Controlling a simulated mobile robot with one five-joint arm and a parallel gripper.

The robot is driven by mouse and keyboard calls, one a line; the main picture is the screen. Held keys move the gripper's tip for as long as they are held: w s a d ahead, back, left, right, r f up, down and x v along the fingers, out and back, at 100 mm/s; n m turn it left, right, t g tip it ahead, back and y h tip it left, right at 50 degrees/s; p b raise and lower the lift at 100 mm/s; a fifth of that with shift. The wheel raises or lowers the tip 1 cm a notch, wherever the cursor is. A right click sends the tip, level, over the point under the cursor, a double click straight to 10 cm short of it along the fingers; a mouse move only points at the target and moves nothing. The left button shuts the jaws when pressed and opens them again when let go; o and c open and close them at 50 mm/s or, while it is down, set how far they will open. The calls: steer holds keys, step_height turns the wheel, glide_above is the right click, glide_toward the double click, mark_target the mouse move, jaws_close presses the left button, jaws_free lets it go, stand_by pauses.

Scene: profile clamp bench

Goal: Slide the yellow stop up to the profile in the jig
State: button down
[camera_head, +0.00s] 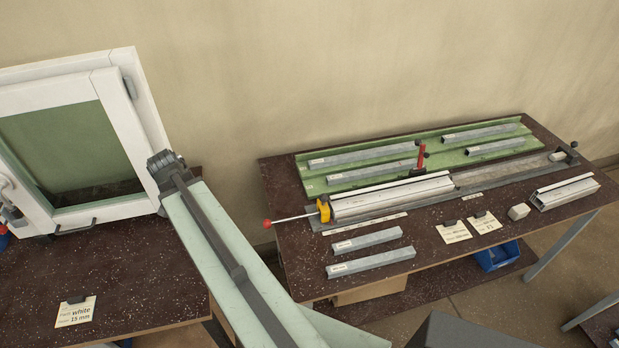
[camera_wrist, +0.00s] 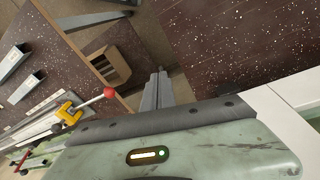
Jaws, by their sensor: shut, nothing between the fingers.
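The yellow stop (camera_head: 323,211) sits at the left end of the jig (camera_head: 500,176), with a rod and red ball knob (camera_head: 267,223) pointing left. A pale profile (camera_head: 390,197) lies in the jig just right of the stop; I cannot tell whether they touch. A red clamp lever (camera_head: 421,158) stands upright behind the profile. In the wrist view, the stop (camera_wrist: 68,113) and knob (camera_wrist: 109,92) are left of my gripper (camera_wrist: 158,74). My gripper is shut and empty, apart from the knob. The head view does not clearly show it.
A green tray (camera_head: 312,187) with several profiles lies behind the jig. A white window frame (camera_head: 125,120) stands on the left table (camera_head: 150,275). A gap separates the tables.

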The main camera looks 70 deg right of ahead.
steer(key=s+d+r+m+p, duration=0.1)
steer(key=s+d+r+m, duration=0.1)
steer(key=s+d+m, duration=0.75)
steer(key=m+g, duration=0.2)
steer(key=m, duration=0.4)
glide_toward(325, 195)
steer(key=w+a+f, duration=0.2)
steer(key=shift+n, duration=0.35)
step_height(325, 195, down, 7)
steer(key=b, duration=0.6)
steer(key=shift+w+d, duration=0.1)
steer(key=shift+h, duration=0.3)
steer(key=shift+s+d+r, duration=0.1)
steer(key=shift+s+d, duration=0.75)
steer(key=shift+s, duration=0.25)
steer(key=shift+s+d+r, duration=0.1)
steer(key=shift+s+d, duration=0.8)
steer(key=shift+s, duration=0.15)
steer(key=shift+w+a, duration=0.1)
steer(key=shift+w, duration=0.05)
steer(key=shift+w+a, duration=0.45)
steer(key=shift+w, duration=0.05)
step_height(325, 195, up, 7)
steer(key=p, duration=0.7)
steer(key=shift+r, duration=0.1)
